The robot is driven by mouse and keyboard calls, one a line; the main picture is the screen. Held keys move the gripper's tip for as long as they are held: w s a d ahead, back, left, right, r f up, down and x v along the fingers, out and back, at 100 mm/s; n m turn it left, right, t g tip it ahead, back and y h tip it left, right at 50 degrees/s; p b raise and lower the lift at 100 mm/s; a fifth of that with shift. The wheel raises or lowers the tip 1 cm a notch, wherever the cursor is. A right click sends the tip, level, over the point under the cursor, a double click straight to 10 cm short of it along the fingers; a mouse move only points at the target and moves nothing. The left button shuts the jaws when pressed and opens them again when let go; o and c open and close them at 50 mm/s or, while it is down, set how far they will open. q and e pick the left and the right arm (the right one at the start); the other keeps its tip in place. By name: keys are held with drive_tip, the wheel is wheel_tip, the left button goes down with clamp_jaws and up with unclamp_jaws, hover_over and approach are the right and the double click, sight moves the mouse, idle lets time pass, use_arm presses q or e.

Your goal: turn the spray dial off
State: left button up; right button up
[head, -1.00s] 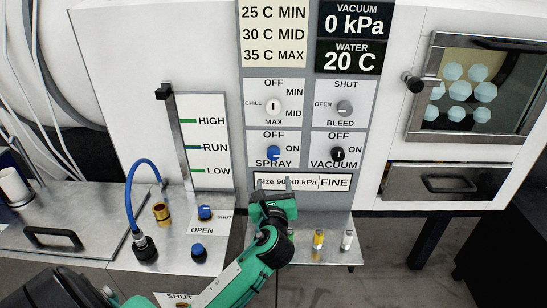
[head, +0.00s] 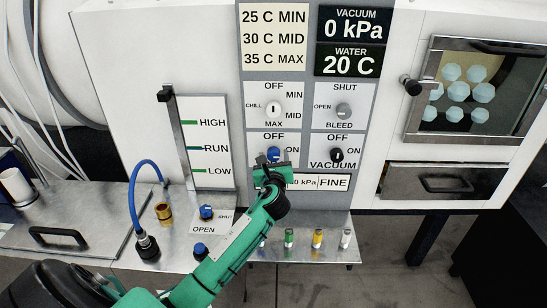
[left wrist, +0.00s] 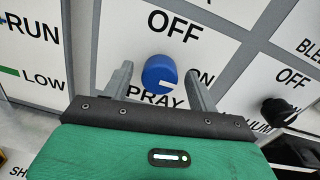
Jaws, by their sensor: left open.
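The blue spray dial (head: 272,153) sits on the panel below its OFF label, partly hidden by my left gripper (head: 271,163). In the left wrist view the dial (left wrist: 158,70) shows whole, and its white mark points to the right, away from the OFF label above it. My left gripper is open, with one finger on each side of the dial and a visible gap to each. I cannot tell whether the fingertips reach the panel. The SPRAY label is partly covered. My right gripper is not in view.
The black vacuum dial (head: 337,155) is close on the right, and the white chill dial (head: 273,108) is above. The grey bleed dial (head: 344,109) is at upper right. Several small vials (head: 318,238) stand on the shelf below. A level gauge (head: 207,148) is to the left.

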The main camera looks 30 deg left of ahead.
use_arm(q)
drive_tip(key=c, duration=1)
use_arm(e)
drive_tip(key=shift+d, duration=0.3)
use_arm(q)
drive_tip(key=shift+n, duration=0.4)
drive_tip(key=n, duration=0.7)
drive_tip(key=shift+n, duration=0.3)
drive_tip(key=n+b, duration=0.1)
drive_tip(key=n, duration=0.4)
drive_tip(key=shift+f, duration=0.1)
drive_tip(key=shift+n+b, duration=0.7)
drive_tip(key=shift+n, duration=1.3)
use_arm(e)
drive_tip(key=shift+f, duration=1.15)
use_arm(q)
drive_tip(key=shift+n+h, duration=0.3)
drive_tip(key=shift+h, duration=0.1)
